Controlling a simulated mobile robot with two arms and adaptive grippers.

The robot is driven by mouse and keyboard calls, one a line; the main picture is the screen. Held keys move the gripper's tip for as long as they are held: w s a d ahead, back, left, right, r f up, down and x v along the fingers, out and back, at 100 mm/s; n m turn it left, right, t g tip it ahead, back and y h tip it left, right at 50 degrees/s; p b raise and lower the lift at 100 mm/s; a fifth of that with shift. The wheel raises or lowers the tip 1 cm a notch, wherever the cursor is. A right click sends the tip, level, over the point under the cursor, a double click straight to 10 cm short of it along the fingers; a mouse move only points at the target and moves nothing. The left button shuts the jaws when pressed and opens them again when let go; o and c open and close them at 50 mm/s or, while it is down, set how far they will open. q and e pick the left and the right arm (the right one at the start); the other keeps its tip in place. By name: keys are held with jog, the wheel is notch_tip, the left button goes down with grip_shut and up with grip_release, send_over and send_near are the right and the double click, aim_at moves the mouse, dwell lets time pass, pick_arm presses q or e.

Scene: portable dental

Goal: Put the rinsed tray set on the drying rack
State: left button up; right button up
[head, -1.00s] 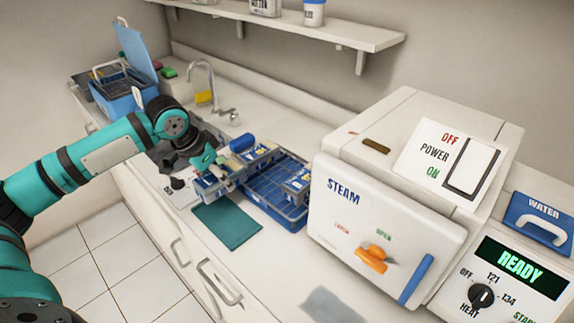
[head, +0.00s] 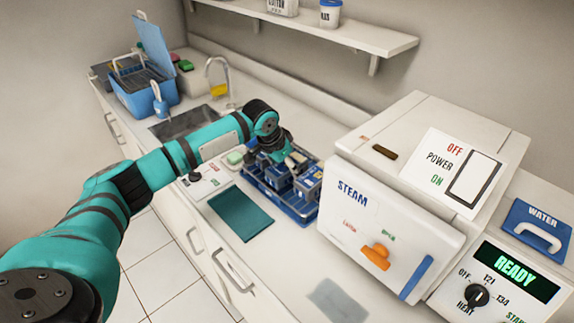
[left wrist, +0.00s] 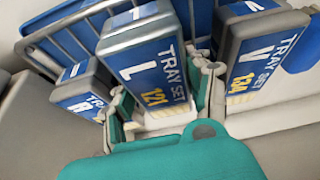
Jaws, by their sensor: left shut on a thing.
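My left gripper (head: 288,160) is over the blue drying rack (head: 301,216), which stands on the counter beside the steriliser. In the left wrist view, its fingers (left wrist: 165,108) are shut on a blue and grey tray set marked L, 121 (left wrist: 148,72). A tray set marked V, 134 (left wrist: 262,60) stands to its right and one marked R (left wrist: 86,92) to its left. Wire bars of the rack (left wrist: 62,38) show behind them. I cannot tell whether the held tray set touches the rack's floor. My right gripper is out of view.
The white steam steriliser (head: 385,225) stands close right of the rack. A green mat (head: 240,213) lies in front of it. The sink (head: 187,122) and a blue lidded box (head: 147,98) are farther left. A shelf (head: 310,32) hangs on the wall.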

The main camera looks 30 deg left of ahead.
pick_arm(q)
jog(key=shift+f, duration=0.15)
jog(key=shift+d, duration=0.1)
jog(key=o, duration=1.2)
jog(key=shift+f, duration=0.1)
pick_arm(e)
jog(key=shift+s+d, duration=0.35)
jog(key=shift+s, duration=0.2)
pick_arm(q)
jog(key=shift+s+r, duration=0.1)
jog(key=shift+r, duration=0.2)
jog(key=b+v, duration=0.1)
jog(key=v, duration=1)
jog(key=shift+s+r, duration=0.15)
jog(key=shift+r, duration=0.15)
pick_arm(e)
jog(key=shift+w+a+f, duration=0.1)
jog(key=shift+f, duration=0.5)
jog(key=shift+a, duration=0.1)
